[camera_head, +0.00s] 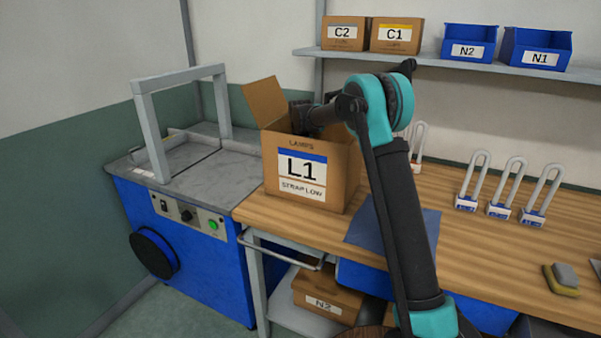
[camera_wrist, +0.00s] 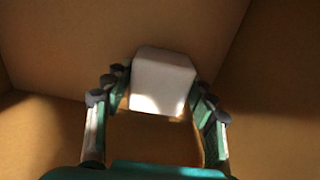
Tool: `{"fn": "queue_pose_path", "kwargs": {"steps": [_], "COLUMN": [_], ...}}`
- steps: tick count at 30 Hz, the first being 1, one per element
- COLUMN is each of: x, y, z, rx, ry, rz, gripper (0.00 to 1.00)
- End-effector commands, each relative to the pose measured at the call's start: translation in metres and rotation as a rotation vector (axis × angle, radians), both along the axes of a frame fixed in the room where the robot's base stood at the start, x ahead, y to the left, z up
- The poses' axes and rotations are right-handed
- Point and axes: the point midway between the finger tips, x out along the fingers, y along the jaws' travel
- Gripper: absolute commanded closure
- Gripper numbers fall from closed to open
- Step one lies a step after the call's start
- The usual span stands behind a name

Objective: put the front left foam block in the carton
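The carton (camera_head: 335,190), labelled L1, stands on the bench with its flaps raised. In the head view my gripper is down inside the carton, mostly hidden by its walls and my arm. In the wrist view my gripper (camera_wrist: 163,88) has a white foam block (camera_wrist: 163,78) between its fingers. The fingertips appear to touch the block's left and right sides. The carton's brown inner walls (camera_wrist: 60,45) surround them. I cannot tell whether the block rests on the carton floor.
Several U-shaped lamps (camera_head: 508,188) stand on the bench to the right. A blue mat (camera_head: 428,228) lies right of the carton. A yellow and grey pad (camera_head: 562,279) lies near the front edge. A strapping machine (camera_head: 195,180) with a grey arch stands at left.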

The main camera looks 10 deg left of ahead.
Motion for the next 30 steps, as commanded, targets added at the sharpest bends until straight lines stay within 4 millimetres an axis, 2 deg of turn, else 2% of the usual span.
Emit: {"fn": "queue_pose_path", "kwargs": {"steps": [3, 14, 17, 30], "x": [0.000, 0.000, 0.000, 0.000], "y": [0.000, 0.000, 0.000, 0.000], "z": [0.000, 0.005, 0.016, 0.100], "rx": [0.000, 0.000, 0.000, 0.000], "ry": [0.000, 0.000, 0.000, 0.000], "rz": [0.000, 0.000, 0.000, 0.000], "gripper": [0.29, 0.29, 0.29, 0.29]}}
